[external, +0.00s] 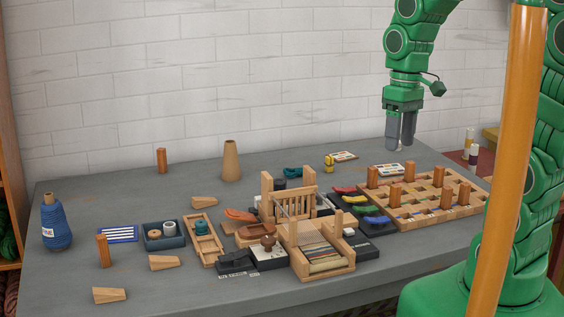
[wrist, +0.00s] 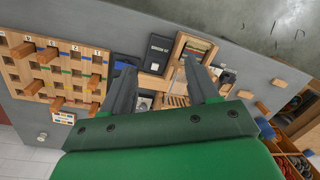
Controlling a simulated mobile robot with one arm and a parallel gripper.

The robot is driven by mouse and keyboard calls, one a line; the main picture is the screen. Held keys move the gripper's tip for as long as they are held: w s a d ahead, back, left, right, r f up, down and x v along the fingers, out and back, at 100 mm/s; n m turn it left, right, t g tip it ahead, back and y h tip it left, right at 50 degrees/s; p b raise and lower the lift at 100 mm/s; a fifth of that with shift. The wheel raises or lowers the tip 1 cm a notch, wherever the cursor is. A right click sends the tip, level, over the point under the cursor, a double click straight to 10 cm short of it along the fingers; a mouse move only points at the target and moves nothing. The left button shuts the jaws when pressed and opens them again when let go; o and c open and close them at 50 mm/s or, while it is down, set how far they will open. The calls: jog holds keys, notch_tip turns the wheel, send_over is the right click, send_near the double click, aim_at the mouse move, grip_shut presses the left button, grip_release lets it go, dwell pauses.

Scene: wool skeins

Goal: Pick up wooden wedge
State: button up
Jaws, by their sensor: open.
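Several light wooden wedges lie on the grey table at the left in the external view: a front wedge (external: 109,295), a middle wedge (external: 164,262) and a back wedge (external: 205,202). In the wrist view, small wooden pieces at the right, such as one piece (wrist: 262,108) and another (wrist: 278,83), look like wedges, but they are too small to be sure. My gripper (external: 401,146) is high above the back right of the table, far from the wedges. Its dark fingers (wrist: 160,68) are spread apart with nothing held between them.
A small loom (external: 320,258) stands at the front middle. A pegged wooden board (external: 428,207) is at the right. A blue yarn cone (external: 56,226), upright wooden posts (external: 103,251) and a dark blue tray (external: 163,243) stand near the wedges. The table's back left is mostly clear.

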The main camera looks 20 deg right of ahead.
jog(key=w+a+f+n+y, duration=0.1)
jog(key=w+a+f+n, duration=0.25)
jog(key=w+a, duration=0.6)
jog(key=n+y, duration=0.2)
jog(key=n, duration=0.8)
send_near(163, 258)
jog(key=s+d, duration=0.1)
jog(key=shift+s+a+f+t+y, duration=0.1)
jog(key=shift+a+f+t+y, duration=0.1)
jog(key=shift+f, duration=0.25)
jog(key=shift+s+a+f+t+y, duration=0.1)
jog(key=shift+a+f, duration=0.1)
jog(key=shift+f, duration=0.25)
jog(key=shift+w+x, duration=0.15)
jog(key=shift+x, duration=1.6)
jog(key=shift+w+x, duration=0.2)
jog(key=shift+x, duration=1.6)
jog(key=shift+a+r, duration=0.1)
jog(key=shift+a, duration=0.05)
grip_shut()
